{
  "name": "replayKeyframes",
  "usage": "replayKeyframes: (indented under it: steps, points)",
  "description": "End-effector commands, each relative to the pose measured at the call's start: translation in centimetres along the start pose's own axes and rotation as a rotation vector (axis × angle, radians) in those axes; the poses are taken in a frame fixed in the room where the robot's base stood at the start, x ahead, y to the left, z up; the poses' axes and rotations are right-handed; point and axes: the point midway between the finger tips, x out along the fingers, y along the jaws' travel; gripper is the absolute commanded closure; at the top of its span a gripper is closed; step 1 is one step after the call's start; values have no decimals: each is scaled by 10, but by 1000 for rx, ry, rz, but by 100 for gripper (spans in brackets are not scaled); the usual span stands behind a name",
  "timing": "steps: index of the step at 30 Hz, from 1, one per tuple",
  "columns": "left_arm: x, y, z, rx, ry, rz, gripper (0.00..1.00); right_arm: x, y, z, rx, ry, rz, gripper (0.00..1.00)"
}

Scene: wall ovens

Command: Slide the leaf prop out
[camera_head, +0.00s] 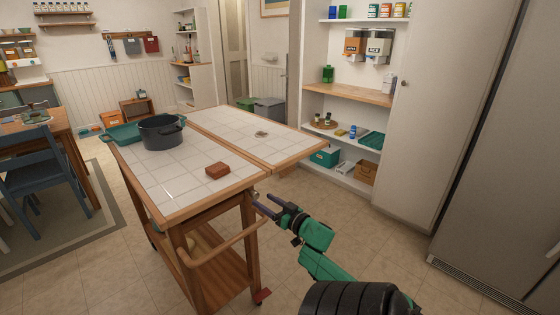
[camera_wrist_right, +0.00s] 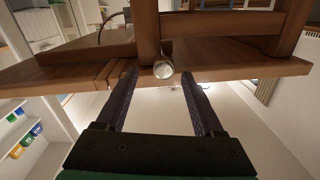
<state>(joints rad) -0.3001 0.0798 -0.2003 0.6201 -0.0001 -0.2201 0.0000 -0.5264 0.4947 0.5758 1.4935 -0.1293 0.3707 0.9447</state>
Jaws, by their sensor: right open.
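The cart has a white-tiled top (camera_head: 150,180) with a wooden rim. Its tiled leaf (camera_head: 255,132) is raised along the right side and looks about level. A small round metal knob (camera_head: 256,194), apparently the prop's end, sticks out below the top near the front right corner; it also shows in the right wrist view (camera_wrist_right: 163,69). My right gripper (camera_head: 264,204) is open just right of the knob, pointing at it. In the wrist view its two fingers (camera_wrist_right: 158,77) lie either side of the knob, with gaps. The rest of the prop is hidden. My left gripper is not in view.
A dark pot (camera_head: 161,132), a teal tray (camera_head: 122,133) and a reddish-brown block (camera_head: 217,170) are on the cart top. A wooden rail (camera_head: 225,246) runs across the cart's near end. Open floor lies to the right.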

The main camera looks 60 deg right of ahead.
Motion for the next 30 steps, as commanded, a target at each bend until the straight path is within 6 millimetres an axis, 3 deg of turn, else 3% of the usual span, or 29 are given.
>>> replayKeyframes:
  steps: [3,9,30]
  points:
    - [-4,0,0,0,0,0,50,-32,1,0,0,-4,3,31]
    - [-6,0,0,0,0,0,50,-66,1,0,0,0,2,31]
    - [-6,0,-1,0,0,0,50,-69,2,1,0,-3,4,31]
